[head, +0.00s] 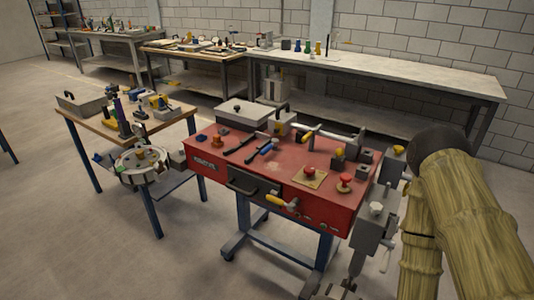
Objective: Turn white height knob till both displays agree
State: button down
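A red-topped bench unit (222,157) stands in the middle of the head view, on blue legs. A grey box (366,236) is fixed at its right end. A small pale, whitish knob (376,208) sits on that box; I cannot tell if it is the height knob. A pale handle (386,261) sticks out lower on the box. I cannot make out either display. Large straw-coloured arm links, apparently mine, fill the right edge and stand close beside the grey box. I cannot make out my gripper in this view.
Red knobs (309,171), a yellow-handled crank (283,201), a blue-handled tool (267,148) and a grey lidded box (243,114) are on the red unit. A wooden side table (86,122) stands left. A long bench (420,77) lines the wall. The floor at front left is clear.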

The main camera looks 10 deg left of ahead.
aim_at(375, 208)
jog(key=z, duration=2.6)
jog(key=i, duration=2.75)
jog(key=u, duration=3.35)
